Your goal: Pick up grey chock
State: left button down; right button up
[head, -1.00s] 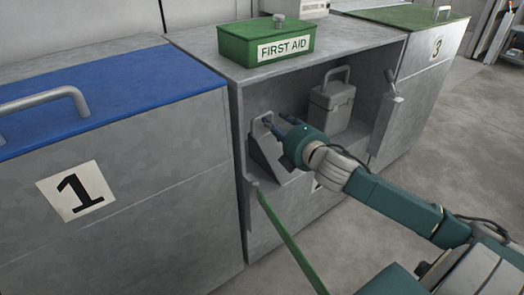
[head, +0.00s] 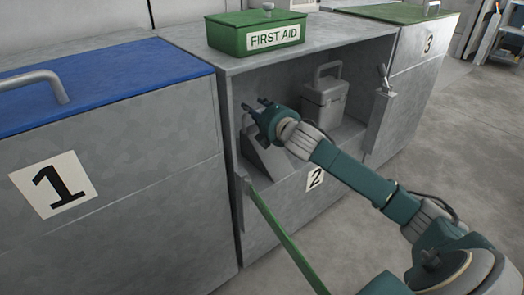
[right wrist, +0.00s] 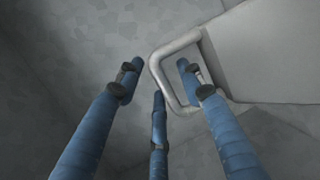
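The grey chock (head: 262,158) is a wedge with a loop handle. It sits at the left inside the open compartment numbered 2, partly hidden behind my right gripper. My right gripper (head: 264,108) is at the chock's upper end, with blue fingers spread apart. In the right wrist view, the chock's body (right wrist: 270,50) is at the upper right and its pale handle (right wrist: 160,70) reaches between the open fingers (right wrist: 160,90). One finger shows within the loop's outline; I cannot tell whether it touches. My left gripper is not in view.
A grey case with a handle (head: 325,103) stands to the right in the same compartment. A green first aid box (head: 256,36) sits on the cabinet top. The cabinet's side walls (head: 226,140) border the opening. A green strap-like bar (head: 283,235) slants across the front.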

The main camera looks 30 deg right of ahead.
grip_shut()
jog(key=shift+r, duration=0.25)
